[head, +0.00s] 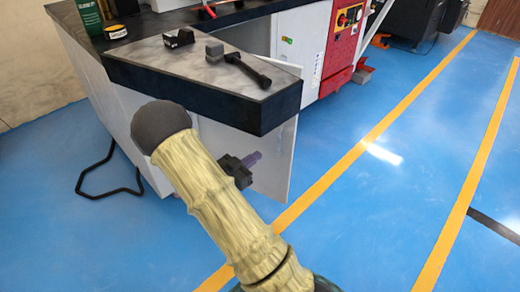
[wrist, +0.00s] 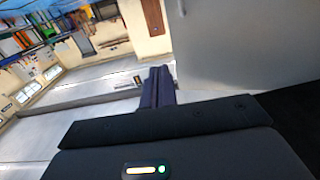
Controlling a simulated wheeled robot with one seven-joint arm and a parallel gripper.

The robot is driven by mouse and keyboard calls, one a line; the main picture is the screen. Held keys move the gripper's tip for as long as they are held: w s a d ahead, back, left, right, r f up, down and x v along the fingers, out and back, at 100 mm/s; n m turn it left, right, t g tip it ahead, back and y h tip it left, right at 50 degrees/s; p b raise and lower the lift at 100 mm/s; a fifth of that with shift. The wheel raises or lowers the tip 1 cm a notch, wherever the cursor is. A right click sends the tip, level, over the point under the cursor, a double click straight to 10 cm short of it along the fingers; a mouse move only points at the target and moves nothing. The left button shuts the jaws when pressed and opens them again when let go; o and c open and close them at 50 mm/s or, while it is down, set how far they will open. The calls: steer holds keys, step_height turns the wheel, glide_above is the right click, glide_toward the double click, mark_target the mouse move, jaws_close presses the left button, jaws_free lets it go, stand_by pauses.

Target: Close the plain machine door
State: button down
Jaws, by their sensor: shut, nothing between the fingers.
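The plain machine door looks like the flat light grey panel (head: 276,172) standing under the dark-edged bench corner in the head view. A plain grey surface at the upper right of the wrist view (wrist: 245,40) looks like the same panel. My gripper (head: 253,158) is in front of the panel in the head view, with its purple fingers pointing right. In the wrist view its fingers (wrist: 159,72) are together with nothing between them, left of the grey surface. I cannot tell whether they touch it. My arm hides part of the panel and the cabinet behind.
The dark-edged bench top (head: 200,75) overhangs the panel and carries a black handled tool (head: 247,70) and small blocks. A red and white machine (head: 340,45) stands beyond. A bent black bar (head: 108,185) is on the left. The blue floor at right is clear.

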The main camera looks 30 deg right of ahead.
stand_by(0.3)
steer(key=w+a+r+n+t+y, duration=0.1)
steer(key=w+a+n+t+y, duration=0.2)
steer(key=a+n+y, duration=0.65)
steer(key=s+a+r+n+g+y, duration=0.1)
steer(key=s+y, duration=0.3)
steer(key=s, duration=0.5)
steer(key=s+a+r+n+g+y, duration=0.2)
steer(key=s+n+g+y, duration=0.2)
steer(key=s, duration=0.5)
steer(key=shift+s+a+r, duration=0.25)
steer(key=shift+s+a, duration=0.15)
steer(key=shift+a+n, duration=0.15)
steer(key=shift+n, duration=0.1)
